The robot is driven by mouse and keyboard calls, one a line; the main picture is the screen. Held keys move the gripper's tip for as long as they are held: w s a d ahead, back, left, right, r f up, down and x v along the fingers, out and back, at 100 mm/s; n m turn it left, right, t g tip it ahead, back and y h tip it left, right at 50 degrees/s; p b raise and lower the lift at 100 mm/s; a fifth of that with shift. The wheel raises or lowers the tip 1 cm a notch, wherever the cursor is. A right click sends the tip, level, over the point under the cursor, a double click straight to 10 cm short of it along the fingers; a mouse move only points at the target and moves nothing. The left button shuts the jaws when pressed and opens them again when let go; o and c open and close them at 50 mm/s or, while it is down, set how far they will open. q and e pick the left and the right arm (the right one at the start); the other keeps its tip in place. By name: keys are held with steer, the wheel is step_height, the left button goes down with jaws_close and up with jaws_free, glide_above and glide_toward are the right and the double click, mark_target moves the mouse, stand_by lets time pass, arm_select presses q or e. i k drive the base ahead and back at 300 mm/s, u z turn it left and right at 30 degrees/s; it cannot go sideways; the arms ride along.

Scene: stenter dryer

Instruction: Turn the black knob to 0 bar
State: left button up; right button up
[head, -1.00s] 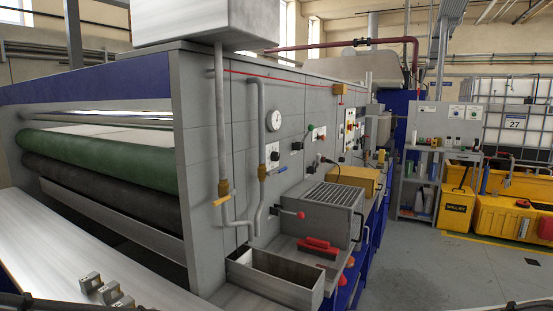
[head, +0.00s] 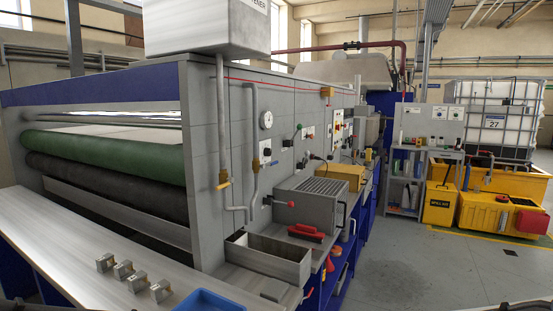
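A black knob (head: 267,152) sits on a pale plate on the grey machine panel, directly below a round white pressure gauge (head: 266,120). The gauge's needle and the knob's marking are too small to read. Neither of my grippers shows in the head view, and nothing touches the black knob.
Grey pipes with yellow-handled valves (head: 223,183) run down the panel left of the knob. Below are an open metal trough (head: 268,262), a ribbed grey box (head: 308,203) and a red brush (head: 306,232). A blue tray (head: 208,301) is at the front.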

mark_target(267, 151)
steer(key=z, duration=0.75)
steer(key=i, duration=0.35)
steer(key=z, duration=0.7)
steer(key=i, duration=1.55)
steer(key=u, duration=0.85)
steer(key=i, duration=0.65)
steer(key=u, duration=0.65)
